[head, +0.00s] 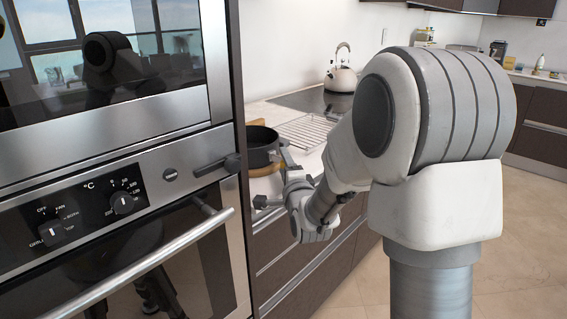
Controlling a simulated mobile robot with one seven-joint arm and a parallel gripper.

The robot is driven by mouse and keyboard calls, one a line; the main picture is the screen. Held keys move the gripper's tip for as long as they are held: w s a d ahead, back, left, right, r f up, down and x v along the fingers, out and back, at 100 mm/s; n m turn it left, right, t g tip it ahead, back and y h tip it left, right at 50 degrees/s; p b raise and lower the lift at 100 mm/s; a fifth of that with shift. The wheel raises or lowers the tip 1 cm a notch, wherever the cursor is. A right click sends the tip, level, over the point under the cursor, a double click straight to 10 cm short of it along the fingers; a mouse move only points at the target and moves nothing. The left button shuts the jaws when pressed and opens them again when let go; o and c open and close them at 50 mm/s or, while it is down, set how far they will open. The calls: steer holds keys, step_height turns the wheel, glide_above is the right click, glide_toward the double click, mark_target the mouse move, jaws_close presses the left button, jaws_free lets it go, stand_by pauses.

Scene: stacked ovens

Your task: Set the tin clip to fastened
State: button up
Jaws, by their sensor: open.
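A dark round tin (261,146) stands on the counter just past the right edge of the oven column. A light board or block is beneath and behind it. The tin's clip cannot be made out clearly; it is small and lies on the side by my gripper, so I cannot tell its state. My gripper (275,183) is open at the counter's front edge, close to the tin's right front side. Part of my arm is in front of the counter, and no object shows between the fingers.
The stacked ovens (120,185) fill the left, with a protruding handle (150,263) and knobs. A wire rack (308,131) lies right of the tin. A kettle (340,78) stands on the hob behind. Drawers (310,268) are below the counter; open floor lies right.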

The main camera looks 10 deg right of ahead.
jaws_close()
